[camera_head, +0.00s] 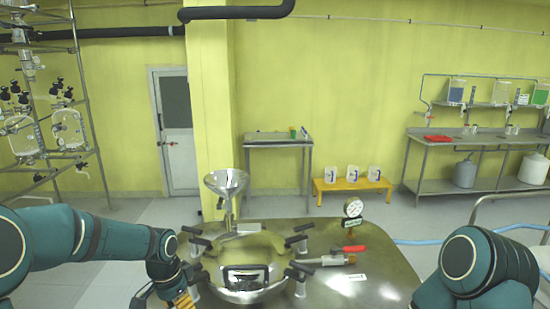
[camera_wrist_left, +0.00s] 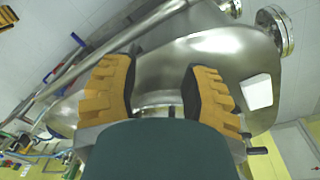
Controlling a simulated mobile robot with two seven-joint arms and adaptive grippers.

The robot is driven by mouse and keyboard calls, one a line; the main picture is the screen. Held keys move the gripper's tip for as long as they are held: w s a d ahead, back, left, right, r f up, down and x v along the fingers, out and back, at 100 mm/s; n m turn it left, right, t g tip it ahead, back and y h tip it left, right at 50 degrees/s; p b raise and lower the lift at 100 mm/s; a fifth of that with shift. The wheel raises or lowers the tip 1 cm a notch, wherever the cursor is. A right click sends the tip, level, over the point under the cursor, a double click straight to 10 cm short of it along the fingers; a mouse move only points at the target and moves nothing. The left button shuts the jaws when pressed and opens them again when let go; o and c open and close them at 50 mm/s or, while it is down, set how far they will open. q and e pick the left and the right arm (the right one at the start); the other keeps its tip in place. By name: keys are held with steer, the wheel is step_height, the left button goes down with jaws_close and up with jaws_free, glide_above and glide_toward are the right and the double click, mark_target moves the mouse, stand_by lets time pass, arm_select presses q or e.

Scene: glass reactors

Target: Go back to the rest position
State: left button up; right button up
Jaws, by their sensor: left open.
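My left arm (camera_head: 95,240) comes in from the left in the head view and bends down at the left edge of the steel reactor lid. My left gripper (camera_head: 182,300) is only partly visible there, with one orange padded finger at the bottom edge. In the left wrist view its two orange and black fingers (camera_wrist_left: 160,80) stand apart with nothing held between them. A shiny steel vessel surface shows behind them. My right arm (camera_head: 480,270) is bent at the lower right of the head view, and its gripper is out of frame.
The reactor lid (camera_head: 375,265) carries a domed hatch (camera_head: 225,255), clamp handles, a funnel (camera_head: 227,185), a gauge (camera_head: 353,207) and a red-handled valve (camera_head: 354,249). A glassware rack (camera_head: 85,110) stands at left. A small table, an orange bench (camera_head: 347,186) and a steel workbench (camera_head: 440,185) line the back.

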arm_select(q)
steer(key=s+d+f+n+h, duration=0.1)
steer(key=d+f, duration=0.4)
steer(key=f, duration=0.3)
steer(key=s+d+f+n+t+h, duration=0.1)
steer(key=s+d+f+n, duration=0.3)
steer(key=s+f, duration=0.2)
steer(key=s+d+f+n, duration=0.4)
steer(key=s+f, duration=0.2)
steer(key=s, duration=0.4)
steer(key=shift+f+t+h, duration=0.15)
steer(key=shift+t+h, duration=0.25)
arm_select(e)
steer(key=shift+w+f, duration=0.25)
steer(key=shift+w, duration=0.3)
arm_select(q)
steer(key=shift+d, duration=0.1)
